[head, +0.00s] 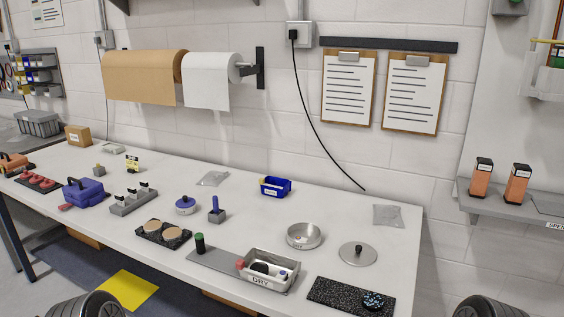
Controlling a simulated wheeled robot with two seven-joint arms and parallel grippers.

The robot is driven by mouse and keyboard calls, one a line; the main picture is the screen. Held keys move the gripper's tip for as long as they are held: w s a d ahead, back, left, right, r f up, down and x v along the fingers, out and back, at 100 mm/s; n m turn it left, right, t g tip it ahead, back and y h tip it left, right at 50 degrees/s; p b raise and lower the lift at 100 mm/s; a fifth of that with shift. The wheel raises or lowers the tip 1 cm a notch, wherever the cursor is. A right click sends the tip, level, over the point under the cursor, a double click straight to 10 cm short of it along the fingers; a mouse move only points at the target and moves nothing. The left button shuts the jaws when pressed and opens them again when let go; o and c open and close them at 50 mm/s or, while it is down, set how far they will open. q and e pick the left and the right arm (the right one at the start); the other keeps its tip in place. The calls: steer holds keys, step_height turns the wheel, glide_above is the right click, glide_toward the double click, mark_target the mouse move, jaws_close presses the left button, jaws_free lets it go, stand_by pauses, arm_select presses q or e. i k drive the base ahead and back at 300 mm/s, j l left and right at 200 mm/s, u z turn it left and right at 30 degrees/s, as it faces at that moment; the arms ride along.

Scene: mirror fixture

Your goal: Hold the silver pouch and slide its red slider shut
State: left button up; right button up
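Two flat greyish pouches lie on the white bench, and I cannot tell for certain which is the silver one. One grey pouch (387,215) lies near the right end at the back edge. A paler, see-through-looking pouch (213,178) lies farther left, near the wall. No red slider can be made out on either at this size. Dark rounded parts of my arms show at the bottom edge, left and right. Neither gripper's fingers are in view, and nothing touches the pouches.
The bench (330,197) also holds a blue bin (275,187), a round metal dish (304,236), a metal lid (357,254), a white tray (269,268) and a black speckled mat (335,295). Bare bench surrounds the right pouch. A black cable hangs behind.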

mark_target(240, 264)
steer(key=i+j+z, duration=0.15)
steer(key=j, duration=0.4)
steer(key=i+j+z, duration=0.15)
steer(key=j, duration=0.4)
steer(key=i+j+z, duration=0.2)
steer(key=j, duration=0.35)
steer(key=i+j+z, duration=0.15)
steer(key=j, duration=0.45)
steer(key=j+z, duration=0.15)
steer(key=j, duration=0.45)
